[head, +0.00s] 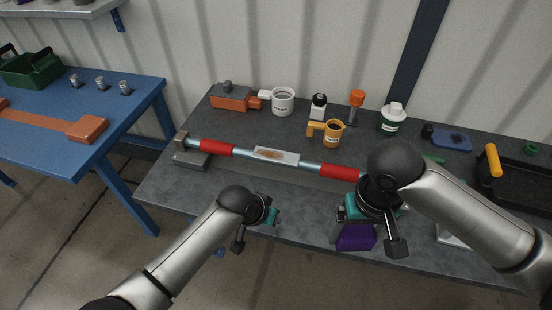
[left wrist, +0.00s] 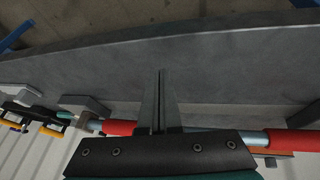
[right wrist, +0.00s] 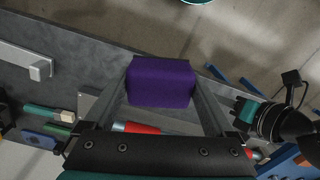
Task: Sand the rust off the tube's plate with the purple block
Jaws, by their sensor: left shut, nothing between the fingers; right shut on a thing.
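The tube (head: 323,169) lies across the grey table with red sleeves at both sides of a pale plate (head: 275,155). The plate bears a brown rust patch. The purple block (head: 356,237) is in my right gripper (head: 358,226), near the table's front edge, on the near side of the tube. In the right wrist view the block (right wrist: 161,82) sits between the two fingers. My left gripper (head: 276,217) is shut and empty on the near side of the tube. In the left wrist view its fingertips (left wrist: 161,75) are together, over bare tabletop; the plate is hidden there.
Behind the tube stand a white mug (head: 283,102), an orange mug (head: 332,134), a white bottle with a black cap (head: 318,108) and a green-white jar (head: 392,119). A black tray (head: 520,185) is at the right. The front-left tabletop is clear.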

